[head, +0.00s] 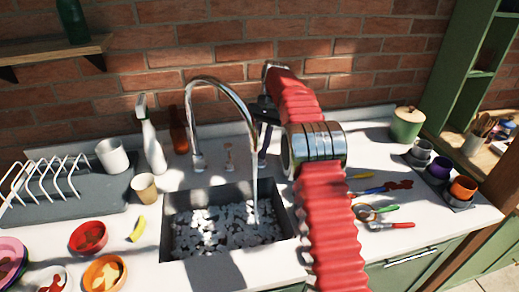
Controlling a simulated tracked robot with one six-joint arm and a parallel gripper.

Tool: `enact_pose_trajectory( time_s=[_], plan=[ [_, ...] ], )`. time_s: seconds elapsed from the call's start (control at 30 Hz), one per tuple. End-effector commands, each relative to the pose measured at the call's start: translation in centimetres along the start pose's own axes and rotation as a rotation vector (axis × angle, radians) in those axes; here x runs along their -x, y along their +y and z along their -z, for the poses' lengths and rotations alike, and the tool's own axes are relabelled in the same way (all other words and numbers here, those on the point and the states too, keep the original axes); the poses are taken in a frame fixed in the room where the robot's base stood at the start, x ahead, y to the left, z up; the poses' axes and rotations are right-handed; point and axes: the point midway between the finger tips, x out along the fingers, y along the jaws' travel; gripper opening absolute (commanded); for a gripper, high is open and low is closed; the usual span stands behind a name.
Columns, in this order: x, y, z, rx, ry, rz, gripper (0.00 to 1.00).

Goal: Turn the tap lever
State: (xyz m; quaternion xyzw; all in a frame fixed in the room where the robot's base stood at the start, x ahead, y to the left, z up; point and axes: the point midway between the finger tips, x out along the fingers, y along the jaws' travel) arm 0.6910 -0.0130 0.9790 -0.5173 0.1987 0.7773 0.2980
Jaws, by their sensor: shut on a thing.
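The tap is a tall chrome arch (222,82) behind the sink, with its base at the back left edge of the basin. A pale stream falls from its spout into the sink (178,250). A small brass-coloured upright fitting (229,157) stands right of the tap's base; I cannot tell if it is the lever. My gripper (263,153) is at the back of the counter, just right of and behind the spout, pointing down. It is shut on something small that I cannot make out. The spout and my arm partly cover the fingers.
A white spray bottle (152,148) and a brown bottle (179,131) stand left of the tap. A cup (145,188), red bowl (88,237) and dish rack (60,200) are further left. Utensils (392,225), a green pot (406,124) and mugs (463,187) are right.

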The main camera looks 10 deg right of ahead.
Motion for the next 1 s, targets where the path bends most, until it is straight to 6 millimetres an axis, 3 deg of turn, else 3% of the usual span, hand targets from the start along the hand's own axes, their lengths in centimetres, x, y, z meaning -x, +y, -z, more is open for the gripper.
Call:
enact_pose_trajectory(
  time_s=[0.47,0.5,0.6,1.0],
  plan=[
    [0.24,0.19,0.48,0.016,0.015,-0.006,0.0],
    [0.24,0.19,0.48,0.016,0.015,-0.006,0.19],
    [0.21,0.14,0.41,0.017,0.013,-0.006,0.26],
    [0.11,0.02,0.13,-0.006,0.006,0.004,0.26]
  ],
)
